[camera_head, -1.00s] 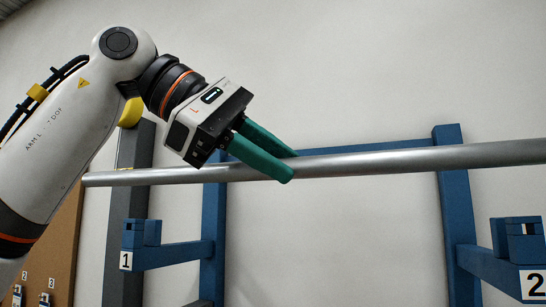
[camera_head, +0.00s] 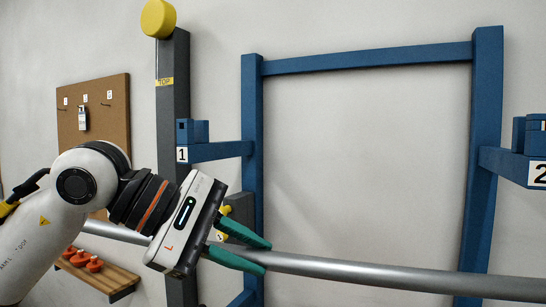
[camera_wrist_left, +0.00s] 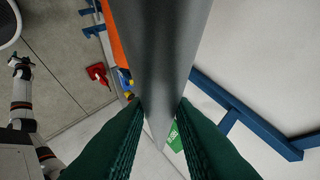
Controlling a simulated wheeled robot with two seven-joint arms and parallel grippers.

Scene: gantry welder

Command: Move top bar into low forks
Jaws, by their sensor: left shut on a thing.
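The long grey bar (camera_head: 385,277) runs across the lower part of the head view, from behind my left arm to the right edge. It appears below the upper forks. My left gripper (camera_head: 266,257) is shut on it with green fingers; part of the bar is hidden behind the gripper. In the left wrist view the bar (camera_wrist_left: 165,45) lies between the green fingers (camera_wrist_left: 160,115). Blue fork 1 (camera_head: 220,150) and blue fork 2 (camera_head: 505,160) are empty. The low forks do not show clearly. What seems to be my right arm shows small in the left wrist view; its jaws are unclear.
A blue frame (camera_head: 253,130) with two uprights stands behind the bar. A dark post (camera_head: 173,110) with a yellow cap (camera_head: 158,19) and a "TOP" label stands left of it. A pegboard (camera_head: 110,125) and a wooden shelf (camera_head: 108,275) with orange items are at left.

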